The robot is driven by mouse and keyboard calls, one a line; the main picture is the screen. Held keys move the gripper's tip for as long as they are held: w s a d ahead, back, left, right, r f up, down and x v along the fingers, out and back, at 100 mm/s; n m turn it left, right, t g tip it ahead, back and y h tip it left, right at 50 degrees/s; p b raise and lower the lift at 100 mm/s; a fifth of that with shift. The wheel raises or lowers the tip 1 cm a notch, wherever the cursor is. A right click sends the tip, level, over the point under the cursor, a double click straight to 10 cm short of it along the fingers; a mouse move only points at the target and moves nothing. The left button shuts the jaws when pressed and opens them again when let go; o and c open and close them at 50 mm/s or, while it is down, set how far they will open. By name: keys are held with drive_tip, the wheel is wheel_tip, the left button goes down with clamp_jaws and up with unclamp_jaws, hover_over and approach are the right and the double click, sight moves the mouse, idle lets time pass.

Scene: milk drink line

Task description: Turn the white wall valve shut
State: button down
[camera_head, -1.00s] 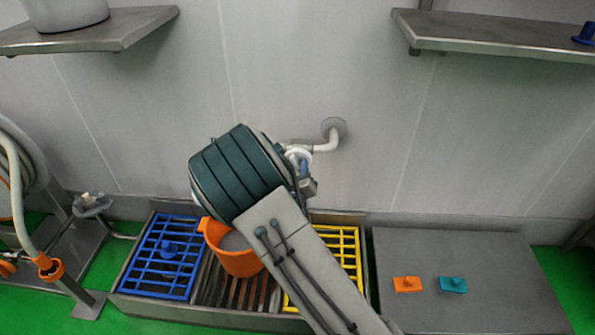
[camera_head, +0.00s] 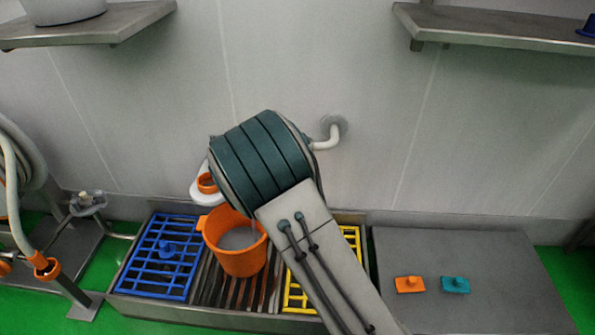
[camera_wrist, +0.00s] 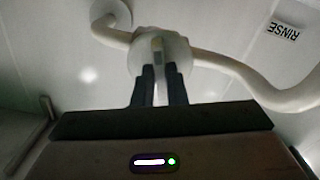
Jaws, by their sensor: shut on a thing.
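The white wall valve (camera_wrist: 172,45) sits on a white pipe in the wrist view. Its narrow handle (camera_wrist: 158,58) stands between the two dark fingers of my gripper (camera_wrist: 160,76), which is shut on it. In the head view my arm hides the valve and the fingers; only the white pipe (camera_head: 328,140) coming out of its round wall plate shows. How far the valve is turned I cannot tell.
An orange bucket (camera_head: 236,262) with pale liquid stands below my arm on the drain grating. A blue grate (camera_head: 160,275) lies left of it, a yellow grate (camera_head: 352,240) right. Steel shelves (camera_head: 500,30) jut from the wall above. A RINSE label (camera_wrist: 284,30) is on the wall.

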drive_tip(key=shift+f+m+b, duration=0.1)
drive_tip(key=shift+m+b, duration=1.5)
drive_tip(key=shift+m, duration=0.2)
drive_tip(key=c, duration=1.5)
unclamp_jaws()
drive_tip(key=shift+o, duration=0.2)
drive_tip(key=s+p, duration=0.2)
drive_tip(key=s, duration=1.2)
drive_tip(key=shift+a+p, duration=0.3)
drive_tip(key=shift+p, duration=0.05)
drive_tip(key=shift+w, duration=0.1)
